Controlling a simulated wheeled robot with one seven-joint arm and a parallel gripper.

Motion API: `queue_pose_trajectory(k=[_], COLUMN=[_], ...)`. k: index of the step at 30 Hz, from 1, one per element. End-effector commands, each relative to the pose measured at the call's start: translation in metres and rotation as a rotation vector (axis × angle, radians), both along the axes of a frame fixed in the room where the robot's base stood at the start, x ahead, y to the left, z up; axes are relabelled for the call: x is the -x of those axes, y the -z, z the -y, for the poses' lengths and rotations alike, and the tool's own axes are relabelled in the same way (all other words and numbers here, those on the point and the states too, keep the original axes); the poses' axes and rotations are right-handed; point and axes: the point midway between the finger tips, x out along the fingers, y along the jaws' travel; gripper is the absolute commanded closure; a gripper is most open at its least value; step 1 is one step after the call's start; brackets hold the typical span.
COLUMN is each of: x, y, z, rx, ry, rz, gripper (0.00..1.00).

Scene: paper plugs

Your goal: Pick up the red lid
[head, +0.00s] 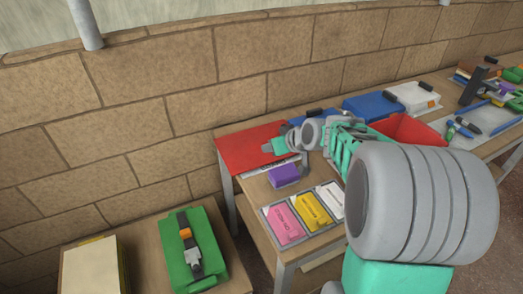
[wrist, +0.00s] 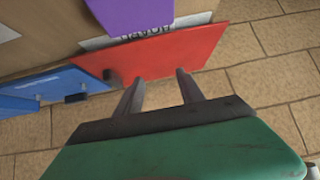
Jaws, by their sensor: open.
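The red lid (head: 243,151) is a flat red sheet at the far left corner of the long table in the head view. In the wrist view the red lid (wrist: 190,52) spans the upper middle, with a small dark knob at its left end. My gripper (head: 268,147) is over the lid's right part in the head view. In the wrist view my gripper (wrist: 158,78) is open, its two fingers apart at the lid's near edge with nothing between them. I cannot tell whether the fingertips touch the lid.
A purple block (head: 285,175) and a tray with pink, yellow and white pieces (head: 313,212) are in front of the lid. A blue lid (wrist: 65,80) lies beside it. A red open box (head: 410,130) stands behind my arm. A brick wall (head: 150,130) runs close behind the table.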

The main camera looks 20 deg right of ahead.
Motion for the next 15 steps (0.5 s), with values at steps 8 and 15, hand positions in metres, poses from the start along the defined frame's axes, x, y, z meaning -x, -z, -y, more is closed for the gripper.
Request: queue_pose_trajectory(k=[8,15], x=[-0.080,-0.111], y=[0.037,0.048], z=[0.101,0.093], rx=[-0.049,-0.050], ry=[0.061,0.057], rz=[0.350,0.354], gripper=[0.55,0.55])
